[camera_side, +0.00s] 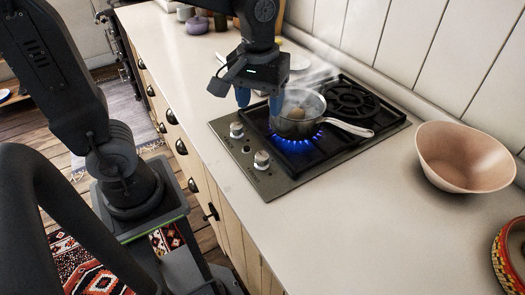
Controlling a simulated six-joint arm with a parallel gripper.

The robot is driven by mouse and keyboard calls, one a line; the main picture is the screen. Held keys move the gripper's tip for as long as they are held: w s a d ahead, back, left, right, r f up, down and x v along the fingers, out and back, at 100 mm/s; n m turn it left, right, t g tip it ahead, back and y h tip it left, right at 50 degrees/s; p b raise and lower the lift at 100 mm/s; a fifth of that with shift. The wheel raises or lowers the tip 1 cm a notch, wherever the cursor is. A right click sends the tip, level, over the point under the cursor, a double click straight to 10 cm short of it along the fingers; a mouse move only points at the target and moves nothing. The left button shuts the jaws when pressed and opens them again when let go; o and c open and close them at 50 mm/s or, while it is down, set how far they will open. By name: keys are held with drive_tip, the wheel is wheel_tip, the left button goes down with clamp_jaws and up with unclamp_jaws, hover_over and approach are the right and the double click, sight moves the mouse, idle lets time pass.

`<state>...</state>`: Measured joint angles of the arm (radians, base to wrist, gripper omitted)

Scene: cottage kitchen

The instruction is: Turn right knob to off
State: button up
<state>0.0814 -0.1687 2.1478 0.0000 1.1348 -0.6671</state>
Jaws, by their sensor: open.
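The gas hob (282,181) is set in the pale counter, with two light round knobs along its front strip. The right knob (261,160) is the one nearer the camera; its exact setting is too small to read. The left knob (236,130) is farther back. A blue flame (296,141) burns under a steaming metal saucepan (312,124), which holds something brownish. My gripper (260,101) points down with blue fingertips spread apart and empty. It appears above the hob's back left part, beyond both knobs in the picture, and touches neither.
The saucepan handle (350,129) sticks out to the right over the hob. A pink bowl (462,158) stands on the counter at right, with a patterned red and yellow bowl (511,255) at the edge. The counter (350,215) in front of the hob is clear.

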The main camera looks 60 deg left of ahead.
sight(263, 155)
drive_tip(key=f, duration=1.4)
drive_tip(key=shift+w+f, duration=0.1)
drive_tip(key=shift+w, duration=0.1)
drive_tip(key=c, duration=0.9)
